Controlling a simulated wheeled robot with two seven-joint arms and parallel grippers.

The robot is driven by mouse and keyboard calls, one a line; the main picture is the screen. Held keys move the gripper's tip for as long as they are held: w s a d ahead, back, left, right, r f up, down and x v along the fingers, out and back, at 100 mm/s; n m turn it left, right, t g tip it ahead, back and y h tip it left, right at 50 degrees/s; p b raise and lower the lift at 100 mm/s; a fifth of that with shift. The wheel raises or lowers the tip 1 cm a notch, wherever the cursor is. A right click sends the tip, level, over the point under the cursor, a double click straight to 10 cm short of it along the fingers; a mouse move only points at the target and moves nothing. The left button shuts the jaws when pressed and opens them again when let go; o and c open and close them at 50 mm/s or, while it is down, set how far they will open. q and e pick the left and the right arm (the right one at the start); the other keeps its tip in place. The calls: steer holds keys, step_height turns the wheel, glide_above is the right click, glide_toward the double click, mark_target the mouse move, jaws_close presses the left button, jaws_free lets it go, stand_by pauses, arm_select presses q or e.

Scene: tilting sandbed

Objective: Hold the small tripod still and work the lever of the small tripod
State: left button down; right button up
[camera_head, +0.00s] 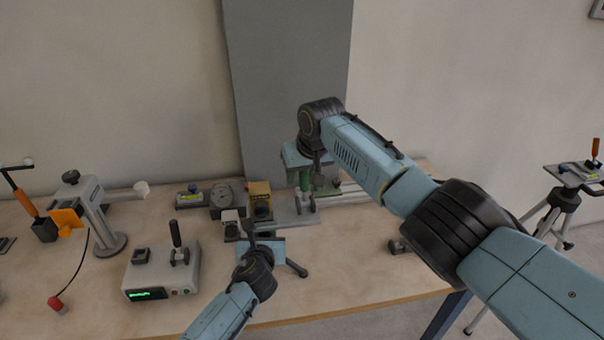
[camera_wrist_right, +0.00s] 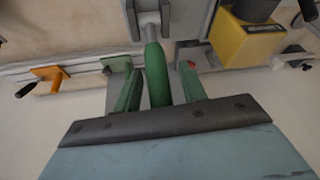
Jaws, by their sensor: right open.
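My right gripper (camera_head: 305,188) points down over the back of the table. It is open, with its fingers on either side of a green lever handle (camera_wrist_right: 157,75) in the right wrist view; I cannot tell whether they touch it. The handle is joined to a grey metal fork (camera_wrist_right: 148,18). Its base is partly hidden by my gripper in the head view, and I cannot make out tripod legs under it. My left gripper (camera_head: 250,228) is low over the table, close to small white and black parts; its fingers are too small and covered to judge.
A yellow block (camera_head: 260,195) stands left of the green lever. A grey box (camera_head: 160,272) with a black lever and a grey stand (camera_head: 95,210) are at left. A tall tripod (camera_head: 562,200) with an orange-handled lever stands off the table at right. The table front is partly clear.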

mark_target(302, 184)
arm_select(q)
steer(key=shift+f, duration=0.1)
arm_select(e)
jaws_close()
arm_select(q)
steer(key=shift+s, duration=0.1)
arm_select(e)
steer(key=shift+s+d+t, duration=0.1)
steer(key=shift+s+t, duration=0.1)
steer(key=shift+t, duration=0.2)
stand_by(0.8)
steer(key=shift+s+d+r+t+y, duration=0.1)
steer(key=shift+s+t+y, duration=0.1)
steer(key=shift+s+t, duration=0.4)
steer(key=shift+s+d+r+t+y, duration=0.15)
steer(key=shift+s+t, duration=0.25)
steer(key=shift+t, duration=0.4)
steer(key=shift+s+d+f+n+t+y, duration=0.1)
steer(key=shift+s+n+t+y, duration=0.2)
steer(key=shift+s+t, duration=0.7)
steer(key=shift+s+d+f+n+t+y, duration=0.1)
steer(key=shift+s+t+y, duration=0.35)
steer(key=shift+t, duration=0.85)
steer(key=shift+s, duration=0.15)
jaws_free()
steer(key=shift+r, duration=0.15)
